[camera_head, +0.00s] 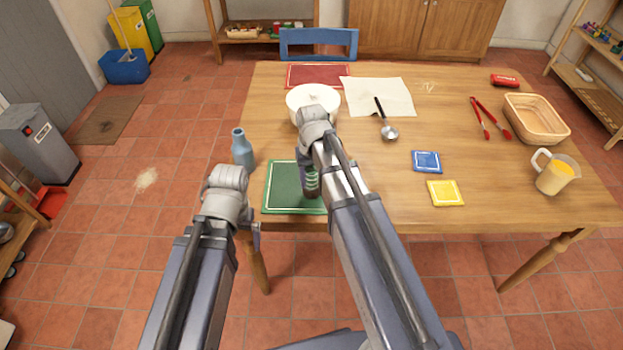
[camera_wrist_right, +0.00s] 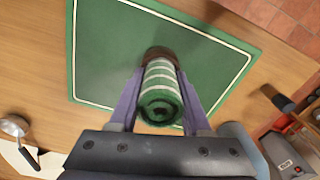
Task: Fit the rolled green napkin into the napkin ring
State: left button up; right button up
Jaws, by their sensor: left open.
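The rolled green napkin (camera_wrist_right: 162,96), with pale stripes, stands about upright between the fingers of my right gripper (camera_wrist_right: 161,76), which is closed on its sides. The napkin also shows under my right wrist in the head view (camera_head: 311,178). A dark brown napkin ring (camera_wrist_right: 157,52) is at the napkin's far, lower end, over the green placemat (camera_head: 277,188). The ring's opening is hidden, so I cannot tell how far the napkin is inside it. My left gripper (camera_head: 253,238) is open and empty off the table's front edge, left of the placemat.
A blue bottle (camera_head: 242,150) stands just left of the placemat. A white bowl (camera_head: 300,97) is behind it. A ladle (camera_head: 388,130), blue coaster (camera_head: 427,161), yellow coaster (camera_head: 445,193), red tongs (camera_head: 480,110), basket (camera_head: 537,118) and jug (camera_head: 556,177) lie to the right.

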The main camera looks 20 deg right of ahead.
jog(key=o, duration=0.4)
jog(key=shift+s+f, duration=0.2)
jog(key=shift+s, duration=0.15)
jog(key=shift+w+r+p, duration=0.2)
jog(key=shift+r+p, duration=0.35)
jog(key=shift+p, duration=0.25)
notch_tip(320, 180, up, 12)
jog(key=p, duration=1.1)
jog(key=shift+w+f+p, duration=0.15)
jog(key=shift+p, duration=0.15)
pick_arm(q)
notch_tip(320, 180, up, 12)
jog(key=shift+w+r, duration=0.25)
jog(key=shift+f, duration=0.1)
pick_arm(e)
jog(key=shift+f, duration=0.15)
notch_tip(320, 180, down, 13)
jog(key=b, duration=1.3)
pick_arm(q)
notch_tip(320, 180, down, 13)
jog(key=shift+r, duration=0.25)
pick_arm(e)
jog(key=shift+r, duration=0.3)
